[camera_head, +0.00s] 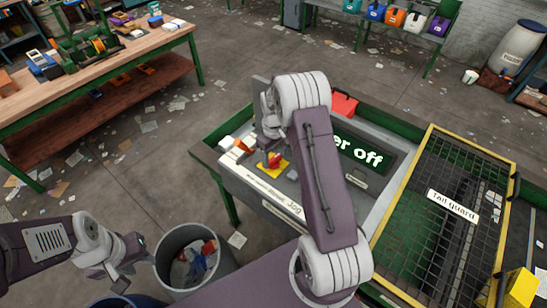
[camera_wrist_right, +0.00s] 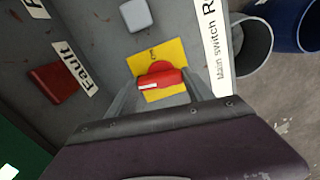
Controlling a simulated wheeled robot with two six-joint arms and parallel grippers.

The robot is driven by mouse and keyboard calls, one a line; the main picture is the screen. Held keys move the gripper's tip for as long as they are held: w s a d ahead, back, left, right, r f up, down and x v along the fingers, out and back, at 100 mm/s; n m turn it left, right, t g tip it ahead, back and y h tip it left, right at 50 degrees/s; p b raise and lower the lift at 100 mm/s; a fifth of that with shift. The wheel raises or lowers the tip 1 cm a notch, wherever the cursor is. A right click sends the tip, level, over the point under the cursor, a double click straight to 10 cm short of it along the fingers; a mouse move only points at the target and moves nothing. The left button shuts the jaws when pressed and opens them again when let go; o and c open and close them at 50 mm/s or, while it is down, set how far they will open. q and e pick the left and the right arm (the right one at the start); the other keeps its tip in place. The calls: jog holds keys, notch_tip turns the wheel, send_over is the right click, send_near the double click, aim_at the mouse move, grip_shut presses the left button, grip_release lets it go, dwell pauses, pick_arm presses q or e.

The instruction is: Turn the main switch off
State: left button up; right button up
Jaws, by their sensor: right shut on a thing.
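The main switch (camera_wrist_right: 162,76) is a red rotary knob on a yellow plate (camera_wrist_right: 178,54), beside a "Main switch" label (camera_wrist_right: 218,50) in the right wrist view. Its handle lies across that picture, with a white mark at its left end. My right gripper (camera_wrist_right: 160,88) is shut on the knob, one finger at each end of it. In the head view the knob (camera_head: 274,160) shows on the grey control panel (camera_head: 250,185), just below my right wrist. My left gripper (camera_head: 125,270) hangs at the lower left, away from the panel; its jaw opening is unclear.
A red "Fault" part (camera_wrist_right: 52,85) and a pale button (camera_wrist_right: 136,15) flank the switch. A grey bin (camera_head: 190,262) stands beside the panel. A yellow-framed tail guard (camera_head: 440,205) lies right.

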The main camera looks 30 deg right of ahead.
aim_at(274, 158)
jog(key=shift+w+r+n, duration=0.15)
jog(key=shift+w+n, duration=0.05)
jog(key=shift+n, duration=0.7)
jog(key=o, duration=1.4)
jog(key=shift+c, duration=0.2)
jog(key=shift+s, duration=0.15)
jog(key=shift+r+b, duration=0.1)
jog(key=shift+b, duration=0.2)
notch_tip(274, 158, up, 8)
jog(key=shift+f+b, duration=0.1)
jog(key=shift+b, duration=1.15)
jog(key=shift+r, duration=0.55)
